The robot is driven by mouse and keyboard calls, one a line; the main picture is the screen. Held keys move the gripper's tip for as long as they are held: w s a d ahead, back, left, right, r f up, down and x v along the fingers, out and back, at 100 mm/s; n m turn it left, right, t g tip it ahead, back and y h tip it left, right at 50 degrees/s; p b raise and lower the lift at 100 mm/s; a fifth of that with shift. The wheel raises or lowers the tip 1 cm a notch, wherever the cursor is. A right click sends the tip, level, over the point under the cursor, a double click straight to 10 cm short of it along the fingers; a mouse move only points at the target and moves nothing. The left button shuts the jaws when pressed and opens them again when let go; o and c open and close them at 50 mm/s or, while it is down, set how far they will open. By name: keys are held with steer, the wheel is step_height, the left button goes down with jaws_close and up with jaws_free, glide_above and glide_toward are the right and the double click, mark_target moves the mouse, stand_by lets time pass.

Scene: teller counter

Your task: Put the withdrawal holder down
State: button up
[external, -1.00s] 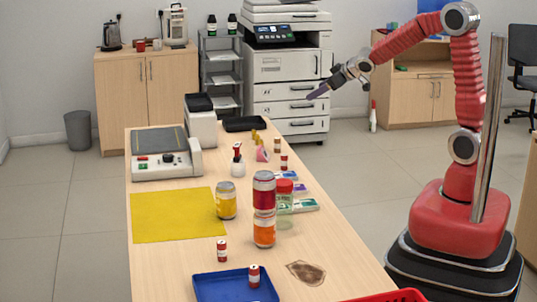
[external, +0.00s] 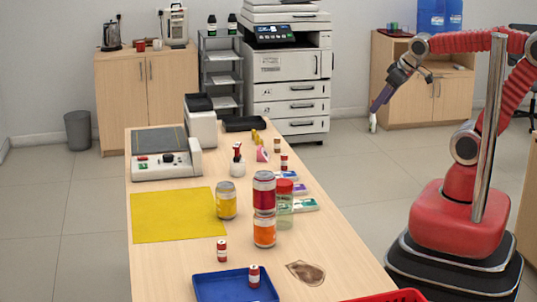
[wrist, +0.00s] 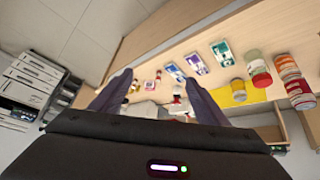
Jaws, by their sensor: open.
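My gripper (external: 376,106) is raised in the air to the right of the counter, fingers pointing down. In the wrist view my gripper (wrist: 156,80) has its fingers spread, with nothing held between them. I cannot read which is the withdrawal holder. In the external view the green holder (external: 306,204) is partly behind a red-lidded jar (external: 285,204). My gripper is well apart from all three.
Stacked cans (external: 264,208), a yellow can (external: 226,200) and a stamp (external: 237,162) stand near the holders. A yellow mat (external: 165,215), a blue tray (external: 215,288) and a brown patch (external: 306,272) are on the counter (external: 190,262). Floor is open between counter and my base.

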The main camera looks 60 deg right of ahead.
steer(key=shift+g+y, duration=0.4)
steer(key=s, duration=0.1)
steer(key=s+a, duration=0.1)
steer(key=s, duration=0.1)
steer(key=s+a+f, duration=0.1)
steer(key=s, duration=0.1)
steer(key=shift+s+a, duration=0.1)
steer(key=shift+a, duration=0.1)
